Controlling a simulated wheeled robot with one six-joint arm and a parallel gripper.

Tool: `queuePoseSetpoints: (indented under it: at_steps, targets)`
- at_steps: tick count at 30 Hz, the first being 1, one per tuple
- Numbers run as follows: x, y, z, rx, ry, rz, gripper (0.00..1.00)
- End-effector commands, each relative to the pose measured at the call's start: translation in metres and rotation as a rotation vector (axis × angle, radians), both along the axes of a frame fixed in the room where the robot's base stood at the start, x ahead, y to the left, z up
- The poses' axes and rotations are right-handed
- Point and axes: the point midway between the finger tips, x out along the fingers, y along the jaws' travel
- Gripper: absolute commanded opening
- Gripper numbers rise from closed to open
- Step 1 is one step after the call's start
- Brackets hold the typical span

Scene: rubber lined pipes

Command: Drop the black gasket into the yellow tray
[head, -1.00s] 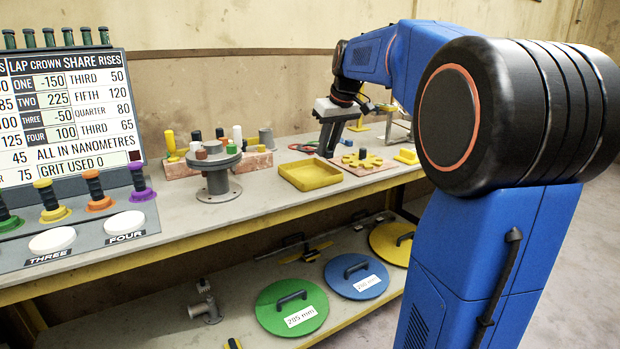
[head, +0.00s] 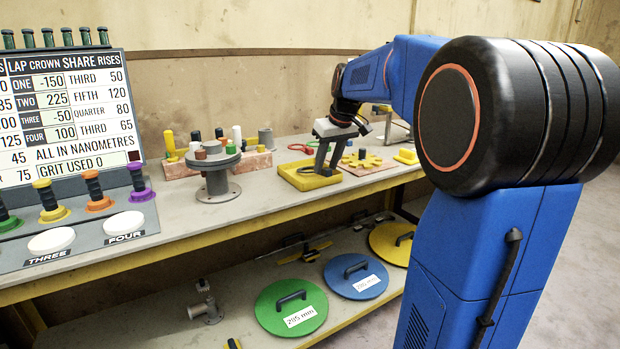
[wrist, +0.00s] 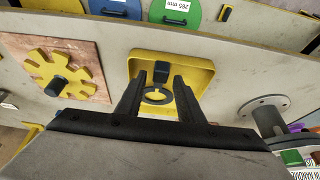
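The black gasket (wrist: 156,97) is a dark ring, seen over the floor of the yellow tray (wrist: 207,70) in the wrist view. In the head view it shows as a dark loop (head: 304,171) at the left inside the square yellow tray (head: 307,186), and it appears to lie on the tray floor. My gripper (wrist: 160,75) has its two dark fingers apart, with yellow floor visible between them. In the head view my gripper (head: 324,170) points down into the tray's right part. The fingers partly cover the gasket and tray.
A yellow gear (head: 362,160) sits on a board right of the tray. A grey flanged stand (head: 217,185) is to the left. A red ring-shaped item (head: 301,148) lies behind. Coloured lids (head: 290,310) rest on the lower shelf.

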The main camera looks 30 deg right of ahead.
Motion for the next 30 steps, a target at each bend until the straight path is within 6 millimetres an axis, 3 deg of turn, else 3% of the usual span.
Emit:
queuePoseSetpoints:
  at_steps: [9,14,30]
  targets:
    - [0.0,0.0,0.001,0.0,0.0,0.0,0.4]
    - [-0.004,-0.001,0.011,-0.001,-0.002,0.0,0.4]
    - [-0.043,-0.002,0.105,0.0,-0.002,-0.001,0.4]
